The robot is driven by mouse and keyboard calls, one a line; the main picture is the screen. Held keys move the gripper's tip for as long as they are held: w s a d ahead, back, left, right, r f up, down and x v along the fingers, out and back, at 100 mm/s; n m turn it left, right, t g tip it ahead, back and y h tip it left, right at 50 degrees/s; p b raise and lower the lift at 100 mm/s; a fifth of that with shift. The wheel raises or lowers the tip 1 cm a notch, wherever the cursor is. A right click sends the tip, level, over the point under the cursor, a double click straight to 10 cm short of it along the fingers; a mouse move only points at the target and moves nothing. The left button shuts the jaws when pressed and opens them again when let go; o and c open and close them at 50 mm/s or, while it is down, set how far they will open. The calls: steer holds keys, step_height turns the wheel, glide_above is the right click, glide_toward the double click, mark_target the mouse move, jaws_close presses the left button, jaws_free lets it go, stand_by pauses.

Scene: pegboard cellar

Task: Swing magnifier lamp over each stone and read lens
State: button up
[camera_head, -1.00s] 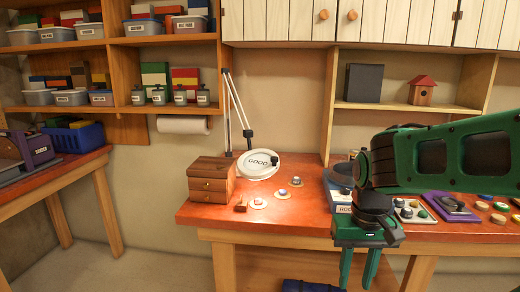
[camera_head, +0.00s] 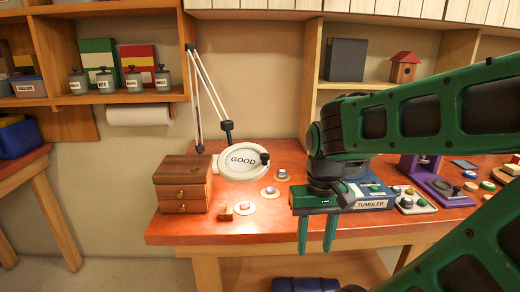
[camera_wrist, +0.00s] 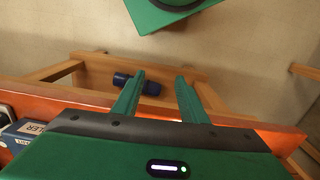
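The magnifier lamp's round white head (camera_head: 243,161) hangs low over the red-brown bench and its lens reads "GOOD". A small dark knob sits on its right rim. Three stones rest on pale round discs to the right and front of the head: one stone (camera_head: 244,205) at the front, one (camera_head: 270,190) in the middle, one (camera_head: 282,173) at the back. My gripper (camera_head: 317,250) points down at the bench's front edge, right of the stones. Its fingers are apart and empty, and they also show in the wrist view (camera_wrist: 158,95).
A wooden drawer box (camera_head: 183,184) stands left of the lamp. A blue tumbler box (camera_head: 371,203) and a tray of stones (camera_head: 408,203) lie right of my gripper. A purple device (camera_head: 440,188) stands farther right. A dark blue roll (camera_wrist: 138,84) lies below the bench.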

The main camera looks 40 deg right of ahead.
steer(key=w+d+r+m, duration=0.2)
steer(key=w+d+r, duration=0.1)
steer(key=w+r, duration=0.9)
step_height(320, 180, up, 15)
steer(key=m, duration=0.1)
glide_above(264, 155)
steer(key=shift+d+f, duration=0.15)
steer(key=shift+f, duration=5.3)
steer(key=shift+w, duration=0.1)
jaws_close()
